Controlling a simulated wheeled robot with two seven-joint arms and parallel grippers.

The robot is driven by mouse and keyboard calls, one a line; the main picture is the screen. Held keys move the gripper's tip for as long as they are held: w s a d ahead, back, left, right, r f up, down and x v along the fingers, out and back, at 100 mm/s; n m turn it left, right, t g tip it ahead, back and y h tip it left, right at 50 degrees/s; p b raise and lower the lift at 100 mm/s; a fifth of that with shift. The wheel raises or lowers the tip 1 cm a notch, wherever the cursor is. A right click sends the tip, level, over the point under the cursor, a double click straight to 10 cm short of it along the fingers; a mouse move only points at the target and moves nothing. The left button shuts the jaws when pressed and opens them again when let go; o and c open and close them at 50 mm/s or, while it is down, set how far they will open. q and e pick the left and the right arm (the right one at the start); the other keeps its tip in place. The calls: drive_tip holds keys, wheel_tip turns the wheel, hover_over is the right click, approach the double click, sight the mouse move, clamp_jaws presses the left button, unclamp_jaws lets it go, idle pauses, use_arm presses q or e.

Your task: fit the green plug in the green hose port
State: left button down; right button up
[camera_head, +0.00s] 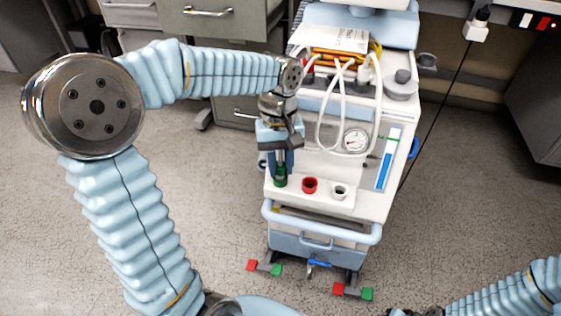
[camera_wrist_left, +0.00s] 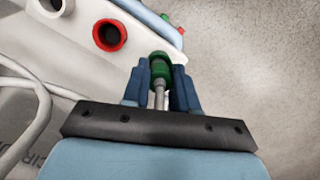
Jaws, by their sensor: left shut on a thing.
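My left gripper (camera_head: 281,163) points down at the left front of the pump cart. In the left wrist view its two blue fingers (camera_wrist_left: 160,72) are shut on the green plug (camera_wrist_left: 160,76), with a pale metal stem between them. In the head view the green of the plug (camera_head: 280,179) shows below the fingertips, left of the red port. The green hose port cannot be told apart from the plug, and I cannot tell whether the plug is seated in it. My right gripper is not in view.
A red port (camera_head: 310,185) and a white port (camera_head: 340,191) sit in the same row to the right. White hoses (camera_head: 343,110) loop down the cart front near a pressure gauge (camera_head: 355,140). A blue handle (camera_head: 318,228) runs below.

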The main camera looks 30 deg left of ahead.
use_arm(q)
drive_tip(key=shift+f, duration=0.25)
drive_tip(key=c, duration=0.8)
unclamp_jaws()
